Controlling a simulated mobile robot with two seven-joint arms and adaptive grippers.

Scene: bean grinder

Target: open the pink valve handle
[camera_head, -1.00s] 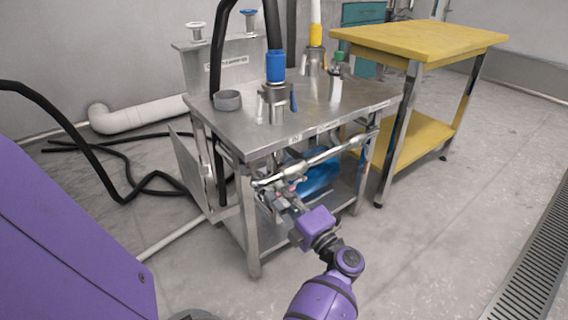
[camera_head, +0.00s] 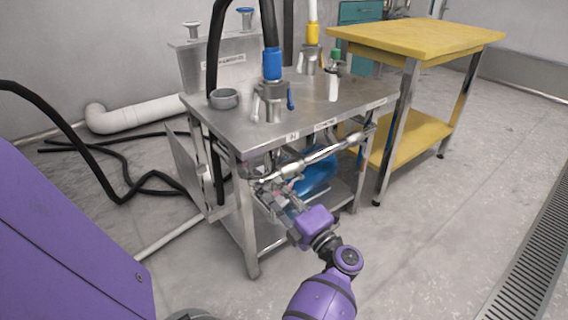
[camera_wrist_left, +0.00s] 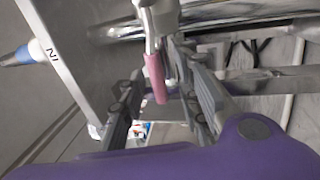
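The pink valve handle (camera_wrist_left: 154,78) hangs from a metal valve in the left wrist view, on the piping at the side of the steel table (camera_head: 330,108). My left gripper (camera_head: 268,193) reaches in under the tabletop edge at the silver pipe (camera_head: 318,158). In the left wrist view my left gripper (camera_wrist_left: 157,62) is open, with one finger on each side of the pink handle. Gaps show between the handle and the fingers, so it does not look gripped. In the head view the handle is too small and covered to make out. My right gripper is out of view.
A blue object (camera_head: 318,178) lies on the lower shelf behind the pipe. Fittings with blue (camera_head: 272,66) and yellow (camera_head: 312,35) collars stand on the tabletop. A yellow table (camera_head: 415,40) is at the right.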

